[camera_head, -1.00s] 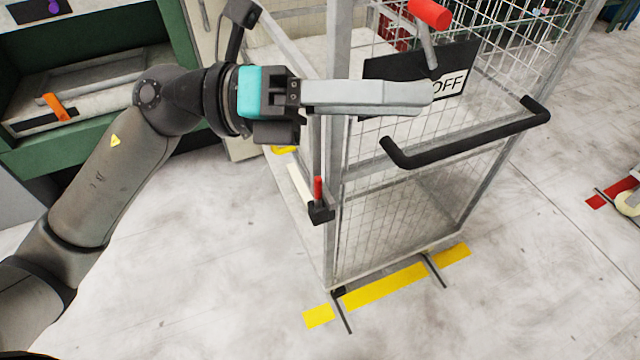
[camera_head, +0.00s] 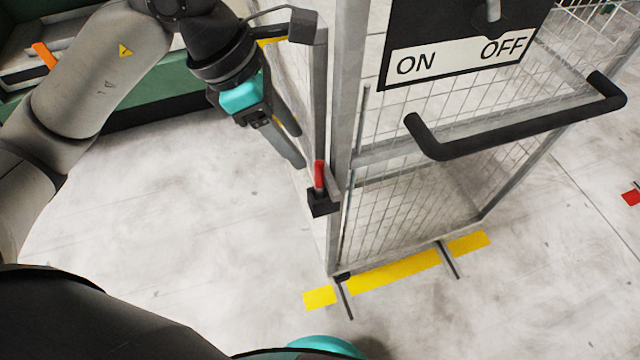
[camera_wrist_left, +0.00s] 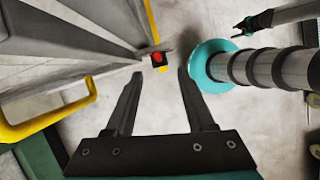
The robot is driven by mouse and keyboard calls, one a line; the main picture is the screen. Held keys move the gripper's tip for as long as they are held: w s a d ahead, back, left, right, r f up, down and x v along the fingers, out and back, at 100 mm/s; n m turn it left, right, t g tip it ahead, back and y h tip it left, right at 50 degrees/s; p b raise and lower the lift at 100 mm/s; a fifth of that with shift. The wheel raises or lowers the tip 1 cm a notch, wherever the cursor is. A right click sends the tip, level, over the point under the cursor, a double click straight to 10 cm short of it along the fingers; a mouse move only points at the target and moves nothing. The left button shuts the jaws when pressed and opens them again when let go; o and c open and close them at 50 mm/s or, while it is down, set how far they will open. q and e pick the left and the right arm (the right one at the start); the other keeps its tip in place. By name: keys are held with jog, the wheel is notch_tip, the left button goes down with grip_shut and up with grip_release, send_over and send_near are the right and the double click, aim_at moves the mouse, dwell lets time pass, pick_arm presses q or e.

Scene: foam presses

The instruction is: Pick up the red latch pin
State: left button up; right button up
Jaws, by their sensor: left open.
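The red latch pin (camera_head: 319,177) stands upright in a small black holder (camera_head: 323,203) on the cage's front left post. In the left wrist view the pin (camera_wrist_left: 157,57) shows end-on as a red spot, just beyond the fingertips and in line with the gap between them. My left gripper (camera_head: 297,148) is open and empty, pointing down toward the pin from above left, apart from it. Its two fingers also show in the left wrist view (camera_wrist_left: 160,75). My right gripper (camera_wrist_left: 241,28) seems to show small at the upper right there; its fingers are too small to judge.
The mesh cage has a black handle (camera_head: 520,127) and an ON/OFF plate (camera_head: 460,45) to the right of the pin. Yellow floor tape (camera_head: 395,275) runs along the cage's foot. The floor left of the cage is clear. A green machine (camera_head: 160,105) stands behind.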

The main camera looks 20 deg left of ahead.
aim_at(319, 170)
pick_arm(q)
jog(key=x, duration=0.3)
jog(key=b+x, duration=0.1)
jog(key=x, duration=0.5)
jog(key=shift+w+d+f, duration=0.1)
jog(key=shift+w+f, duration=0.15)
jog(key=shift+w, duration=0.05)
grip_shut()
dwell(0.4)
